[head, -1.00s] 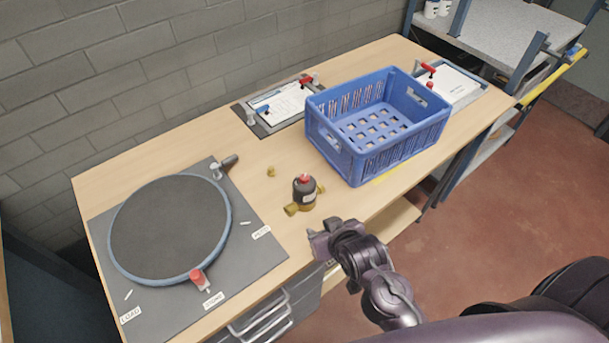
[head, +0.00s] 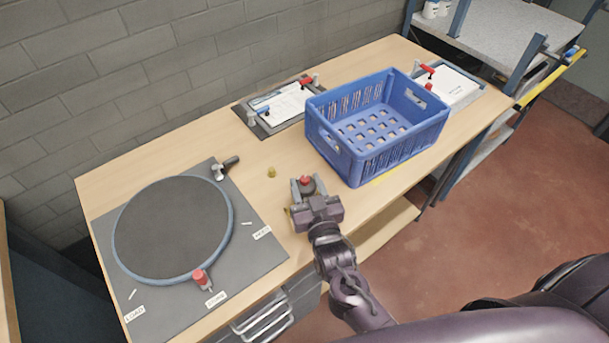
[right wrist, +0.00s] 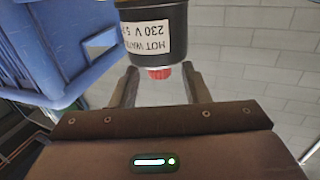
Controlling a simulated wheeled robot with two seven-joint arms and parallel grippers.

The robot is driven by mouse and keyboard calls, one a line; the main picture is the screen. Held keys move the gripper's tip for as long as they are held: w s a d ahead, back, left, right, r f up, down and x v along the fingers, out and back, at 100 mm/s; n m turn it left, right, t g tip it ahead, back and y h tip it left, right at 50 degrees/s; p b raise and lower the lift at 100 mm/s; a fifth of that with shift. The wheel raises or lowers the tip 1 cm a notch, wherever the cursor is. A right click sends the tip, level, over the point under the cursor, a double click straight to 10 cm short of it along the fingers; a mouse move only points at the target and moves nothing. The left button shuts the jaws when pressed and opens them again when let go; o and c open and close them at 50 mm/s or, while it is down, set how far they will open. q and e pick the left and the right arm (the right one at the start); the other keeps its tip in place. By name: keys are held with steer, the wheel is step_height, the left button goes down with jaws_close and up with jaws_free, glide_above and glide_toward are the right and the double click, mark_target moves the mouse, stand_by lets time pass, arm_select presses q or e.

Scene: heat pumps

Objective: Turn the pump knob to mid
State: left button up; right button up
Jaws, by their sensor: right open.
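The pump (right wrist: 155,18) has a black body with a white "HOT WATER 230 V" label and a red knob (right wrist: 160,73) at its end. In the head view the pump (head: 308,189) stands upright on the bench, red knob (head: 305,179) on top, its brass base mostly hidden by my right gripper (head: 307,184). The right gripper is open, with one finger on each side of the knob. The right wrist view shows gaps between the fingers and the knob. The knob's setting cannot be read. My left gripper is not in view.
A blue crate (head: 346,161) stands close right of the pump. A small brass piece (head: 271,172) lies behind it to the left. A round dark turntable (head: 172,229) with a red handle (head: 201,279) is at the left.

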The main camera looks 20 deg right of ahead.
steer(key=shift+w, duration=1.1)
jaws_close()
